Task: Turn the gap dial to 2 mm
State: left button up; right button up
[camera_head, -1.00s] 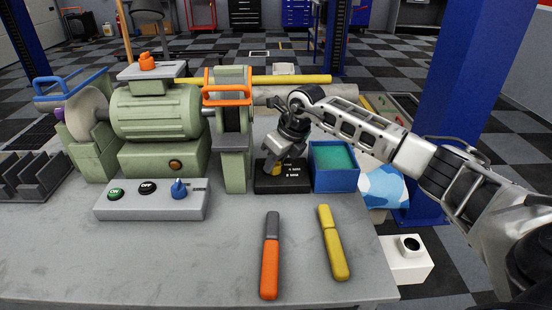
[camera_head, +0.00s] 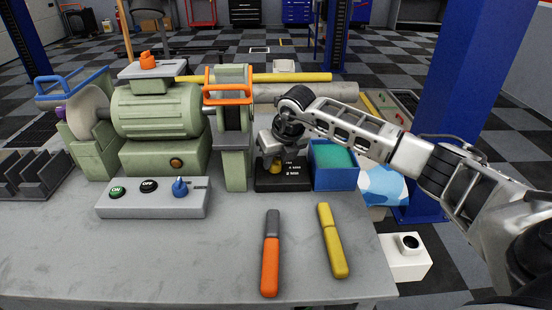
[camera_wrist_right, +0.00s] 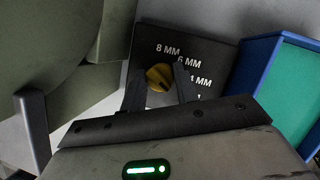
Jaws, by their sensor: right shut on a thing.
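The gap dial is a yellow round knob (camera_wrist_right: 159,77) on a black plate (camera_head: 283,182) at the right part of the bench. In the head view the knob (camera_head: 275,168) shows low between the fingers. I cannot tell for sure which mark the knob points at. My left gripper is out of view.
The green bench grinder (camera_head: 155,110) stands left of the dial, its guard close by. A blue box with a green inside (camera_head: 335,182) stands just right of the plate. An orange tool (camera_head: 270,260) and a yellow tool (camera_head: 333,245) lie in front. A grey switch panel (camera_head: 152,205) sits front left.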

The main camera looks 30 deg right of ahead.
jog(key=o, duration=1)
jog(key=shift+r, duration=0.15)
jog(key=v, duration=1.5)
jog(key=shift+s+r+b, duration=0.1)
jog(key=shift+r+b, duration=0.2)
jog(key=shift+r, duration=0.05)
jog(key=shift+s+f, duration=0.1)
